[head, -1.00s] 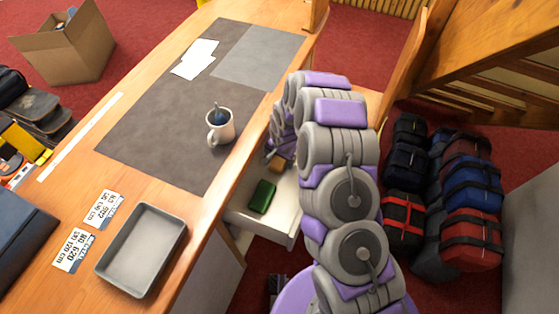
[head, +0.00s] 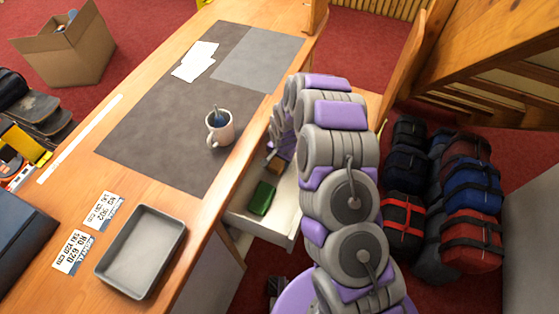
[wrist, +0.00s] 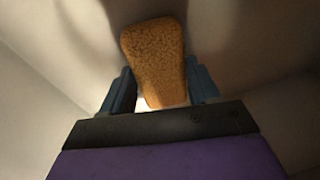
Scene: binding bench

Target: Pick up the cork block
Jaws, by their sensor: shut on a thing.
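The cork block (wrist: 154,62) is brown and speckled, seen between the two dark blue fingers of my gripper (wrist: 160,88) in the wrist view. My gripper is shut on it. Pale drawer surfaces surround it there. In the head view the cork block (head: 273,164) shows as a small brown patch in the open white drawer (head: 240,219), partly behind my arm. My arm reaches down into the drawer, and its fingers are mostly hidden in that view. I cannot tell whether the block touches the drawer floor.
A green block (head: 262,197) lies in the drawer near its front. On the bench stand a mug (head: 220,128) close to the drawer side and a grey tray (head: 142,250). Several bags (head: 470,235) lie on the floor at right.

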